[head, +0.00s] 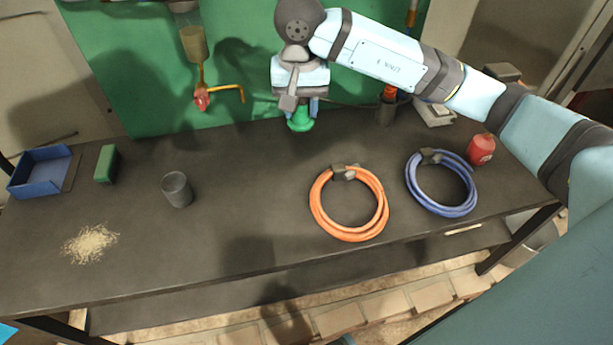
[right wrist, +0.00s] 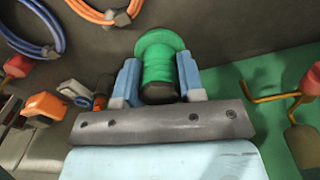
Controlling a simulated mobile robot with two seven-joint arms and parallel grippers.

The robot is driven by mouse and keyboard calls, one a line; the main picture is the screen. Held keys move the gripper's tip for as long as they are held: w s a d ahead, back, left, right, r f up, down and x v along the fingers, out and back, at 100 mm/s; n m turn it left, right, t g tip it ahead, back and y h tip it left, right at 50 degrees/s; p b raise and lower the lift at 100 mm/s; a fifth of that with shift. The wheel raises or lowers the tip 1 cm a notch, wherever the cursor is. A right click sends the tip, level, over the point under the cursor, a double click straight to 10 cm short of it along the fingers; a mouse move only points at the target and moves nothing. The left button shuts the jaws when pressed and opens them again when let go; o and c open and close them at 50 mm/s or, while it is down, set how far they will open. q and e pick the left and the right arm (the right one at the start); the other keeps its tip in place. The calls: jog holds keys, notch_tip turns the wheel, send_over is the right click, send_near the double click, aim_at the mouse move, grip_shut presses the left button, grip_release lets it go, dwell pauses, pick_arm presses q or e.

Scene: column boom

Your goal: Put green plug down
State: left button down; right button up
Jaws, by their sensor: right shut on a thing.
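The green plug (head: 300,121) is at the back of the dark workbench (head: 240,220), close to the green back panel (head: 140,70). My right gripper (head: 301,106) points down over it and is shut on it. In the right wrist view the plug (right wrist: 160,60) sits between the two blue fingers of the gripper (right wrist: 160,80), with its wide green flange beyond the fingertips and a dark part nearer the palm. I cannot tell whether the plug touches the bench top. My left gripper is not in view.
An orange hose coil (head: 350,236) and a blue hose coil (head: 440,208) lie front right, with a red container (head: 480,149) beside. A grey cup (head: 177,190), green block (head: 106,164), blue tray (head: 40,172) and crumb pile (head: 90,243) are left. The middle bench is clear.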

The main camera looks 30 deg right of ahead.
jog(key=shift+w+a+r+m, duration=0.1)
jog(key=shift+w+m, duration=0.05)
jog(key=shift+m, duration=0.15)
jog(key=shift+d+f+p, duration=0.2)
jog(key=shift+f+p, duration=0.9)
jog(key=shift+f, duration=8.4)
jog(key=shift+f, duration=0.15)
jog(key=o, duration=1)
